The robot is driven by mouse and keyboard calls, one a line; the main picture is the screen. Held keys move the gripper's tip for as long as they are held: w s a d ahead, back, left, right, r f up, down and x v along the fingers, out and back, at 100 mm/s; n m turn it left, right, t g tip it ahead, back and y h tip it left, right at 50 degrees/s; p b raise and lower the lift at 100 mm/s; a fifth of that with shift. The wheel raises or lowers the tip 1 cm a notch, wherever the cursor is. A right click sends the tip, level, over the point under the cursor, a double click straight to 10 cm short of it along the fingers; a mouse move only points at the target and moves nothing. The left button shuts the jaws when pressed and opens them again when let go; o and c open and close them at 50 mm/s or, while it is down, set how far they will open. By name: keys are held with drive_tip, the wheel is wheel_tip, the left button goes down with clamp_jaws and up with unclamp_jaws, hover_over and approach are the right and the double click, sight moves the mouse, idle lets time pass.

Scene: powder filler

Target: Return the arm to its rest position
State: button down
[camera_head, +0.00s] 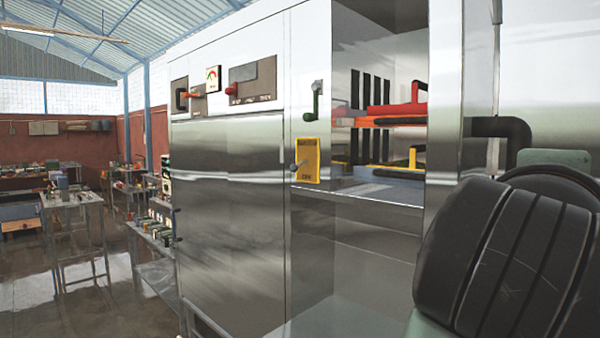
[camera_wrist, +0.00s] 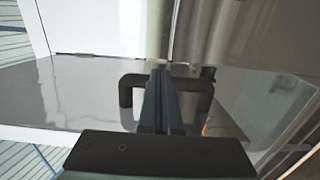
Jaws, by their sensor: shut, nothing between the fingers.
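My gripper (camera_wrist: 159,76) shows in the wrist view with its two dark fingers pressed together and nothing between them. A black U-shaped handle (camera_wrist: 126,92) on a shiny metal panel (camera_wrist: 85,95) lies beyond the fingers and shows on both sides of them. I cannot tell whether the fingers touch it. In the head view, a dark rounded link of my arm (camera_head: 510,262) fills the lower right. My gripper does not show in that view.
A large metal cabinet (camera_head: 228,190) stands close ahead, with an open bay holding red and yellow handles (camera_head: 395,110). A yellow switch plate (camera_head: 308,160) and green handle (camera_head: 317,102) are on its front. Shelves (camera_head: 155,235), a table (camera_head: 75,200) and open floor lie left.

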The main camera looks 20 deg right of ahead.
drive_tip(key=w+a+t+b, duration=0.1)
drive_tip(key=a+t, duration=0.1)
drive_tip(key=a, duration=0.1)
drive_tip(key=w+a+m+t+b, duration=0.1)
drive_tip(key=w+a+t, duration=0.1)
drive_tip(key=a, duration=0.1)
drive_tip(key=w+a+f+m+t+b, duration=0.1)
drive_tip(key=a+t+b, duration=0.1)
drive_tip(key=a, duration=0.1)
drive_tip(key=shift+w+a+f+t, duration=0.1)
drive_tip(key=shift+w+t, duration=0.1)
drive_tip(key=shift+t, duration=0.2)
drive_tip(key=s+a+f+m+t+y+b, duration=0.1)
drive_tip(key=a+f+t+y+b, duration=0.1)
drive_tip(key=a+t+y, duration=0.4)
drive_tip(key=s+a+f+m+t+y+b, duration=0.1)
drive_tip(key=a+t+y+b, duration=0.3)
drive_tip(key=a+y, duration=0.6)
drive_tip(key=s+a+m+t, duration=0.1)
drive_tip(key=a+t, duration=0.1)
drive_tip(key=a, duration=0.5)
drive_tip(key=shift+s+a+f, duration=0.2)
drive_tip(key=shift+a+f, duration=0.05)
drive_tip(key=shift+f, duration=0.1)
